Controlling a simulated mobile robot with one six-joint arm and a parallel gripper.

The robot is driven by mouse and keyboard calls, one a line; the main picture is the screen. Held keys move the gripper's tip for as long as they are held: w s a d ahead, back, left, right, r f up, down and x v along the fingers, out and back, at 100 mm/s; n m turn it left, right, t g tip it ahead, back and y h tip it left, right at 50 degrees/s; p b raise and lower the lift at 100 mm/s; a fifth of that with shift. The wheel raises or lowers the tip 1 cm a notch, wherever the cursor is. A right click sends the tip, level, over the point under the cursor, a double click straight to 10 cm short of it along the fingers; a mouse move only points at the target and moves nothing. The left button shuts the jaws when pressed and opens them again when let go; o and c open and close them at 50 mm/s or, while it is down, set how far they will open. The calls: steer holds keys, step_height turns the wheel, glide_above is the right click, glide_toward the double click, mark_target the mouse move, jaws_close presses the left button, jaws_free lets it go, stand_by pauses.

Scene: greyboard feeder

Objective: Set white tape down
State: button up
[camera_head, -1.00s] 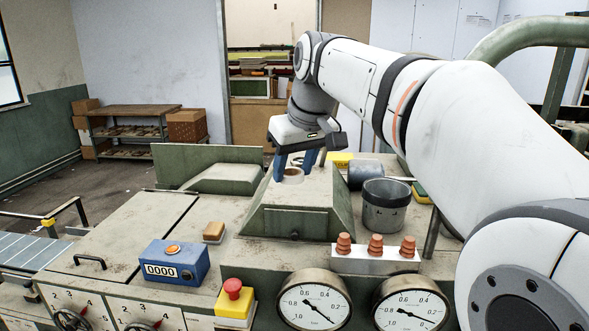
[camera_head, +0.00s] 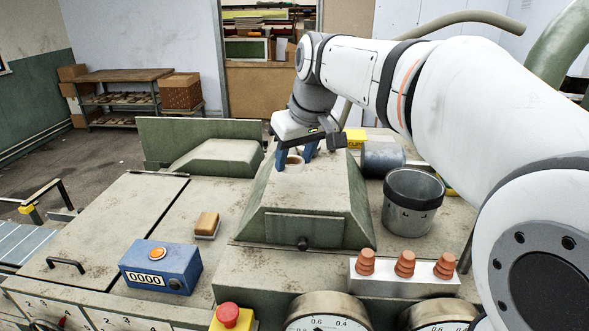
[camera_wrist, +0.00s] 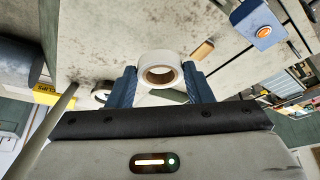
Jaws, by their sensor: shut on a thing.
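The white tape (camera_head: 293,161) is a white roll with a brown core. My gripper (camera_head: 296,156) is shut on it, its blue fingers on either side, over the top of the sloped green-grey housing (camera_head: 312,190). In the wrist view the white tape (camera_wrist: 160,60) sits between the fingertips of my gripper (camera_wrist: 160,74), its round face toward the camera. I cannot tell whether the tape touches the housing top.
A dark grey bucket (camera_head: 412,205) and a lying grey cylinder (camera_head: 383,159) stand right of the housing, near a yellow box (camera_head: 355,137).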

mark_target(298, 166)
steer(key=shift+f, duration=2)
steer(key=shift+f, duration=0.2)
steer(key=o, duration=1)
steer(key=shift+r, duration=0.1)
steer(key=v, duration=1.2)
steer(key=shift+d+r+b, duration=0.1)
steer(key=shift+r+b, duration=0.05)
steer(key=shift+b, duration=0.2)
